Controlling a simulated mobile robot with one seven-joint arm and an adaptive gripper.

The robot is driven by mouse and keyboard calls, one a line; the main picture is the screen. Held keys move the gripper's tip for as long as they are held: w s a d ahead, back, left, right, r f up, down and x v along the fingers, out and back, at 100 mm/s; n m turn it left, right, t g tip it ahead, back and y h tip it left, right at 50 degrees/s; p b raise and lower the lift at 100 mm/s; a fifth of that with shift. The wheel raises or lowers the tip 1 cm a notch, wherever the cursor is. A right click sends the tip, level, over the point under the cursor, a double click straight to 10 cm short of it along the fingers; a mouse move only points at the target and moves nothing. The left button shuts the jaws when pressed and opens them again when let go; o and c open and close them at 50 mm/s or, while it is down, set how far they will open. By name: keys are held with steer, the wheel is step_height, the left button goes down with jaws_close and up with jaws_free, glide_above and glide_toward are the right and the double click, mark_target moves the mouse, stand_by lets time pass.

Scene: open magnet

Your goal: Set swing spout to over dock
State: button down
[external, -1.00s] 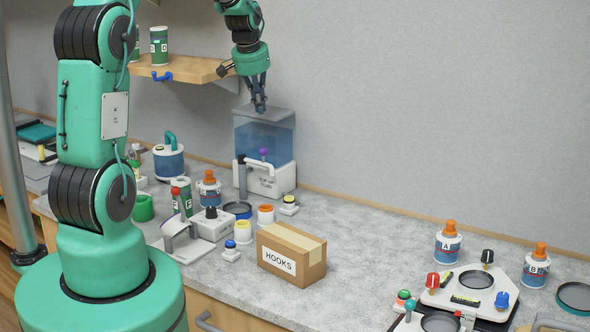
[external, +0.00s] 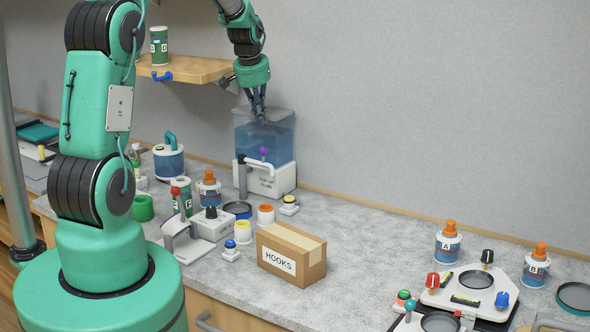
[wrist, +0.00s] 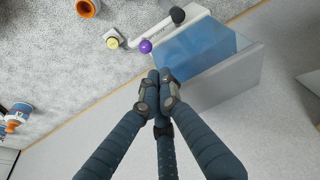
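The swing spout (external: 261,164) is a white tube with a purple knob, on the front of a white "TOP-UP" base under a clear blue-tinted tank (external: 264,137). A dark upright piece (external: 241,176) stands at its left end. In the wrist view the purple knob (wrist: 145,46) and the white tube (wrist: 159,30) show beside the tank (wrist: 222,66). My gripper (external: 259,116) is over the tank, above the knob and apart from it. Its fingertips (wrist: 160,78) are together with nothing seen between them. I cannot tell which thing is the dock.
A round dark dish (external: 238,209) lies in front of the tank base, with white and orange cups and a yellow-topped button (external: 289,201) nearby. A HOOKS box (external: 291,253) stands in front. A wooden shelf (external: 190,69) is left of my forearm.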

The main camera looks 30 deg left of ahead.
glide_above(262, 162)
steer(key=w+a, duration=0.1)
steer(key=w, duration=0.2)
step_height(262, 162, down, 9)
steer(key=shift+f, duration=0.15)
steer(key=shift+s+m+b, duration=0.3)
steer(key=shift+m+b, duration=0.05)
steer(key=shift+m, duration=0.25)
stand_by(0.7)
steer(key=shift+s+d+f+m+h+b, duration=0.15)
steer(key=shift+s+m+h+b, duration=0.25)
steer(key=shift+s+m+b, duration=0.5)
steer(key=s+m+b, duration=0.1)
steer(key=b, duration=0.1)
steer(key=m+h+b, duration=0.1)
steer(key=m+b, duration=0.1)
steer(key=b, duration=0.1)
steer(key=shift+s+f+m, duration=0.1)
steer(key=shift+s+m, duration=0.2)
steer(key=shift+s, duration=0.1)
steer(key=shift+s+a+r+m+g+h+b, duration=0.15)
steer(key=shift+s+a+m+h+b, duration=0.15)
steer(key=shift+s+m+b, duration=0.4)
steer(key=shift+s+a+m+g+h+b, duration=0.2)
steer(key=shift+s+a+m+b, duration=0.2)
steer(key=shift+m+b, duration=0.5)
steer(key=shift+s+a+r+m+g+h+b, duration=0.1)
steer(key=shift+s+a+m+g+h+b, duration=0.15)
steer(key=shift+s+m+b, duration=0.45)
steer(key=shift+a+r, duration=0.1)
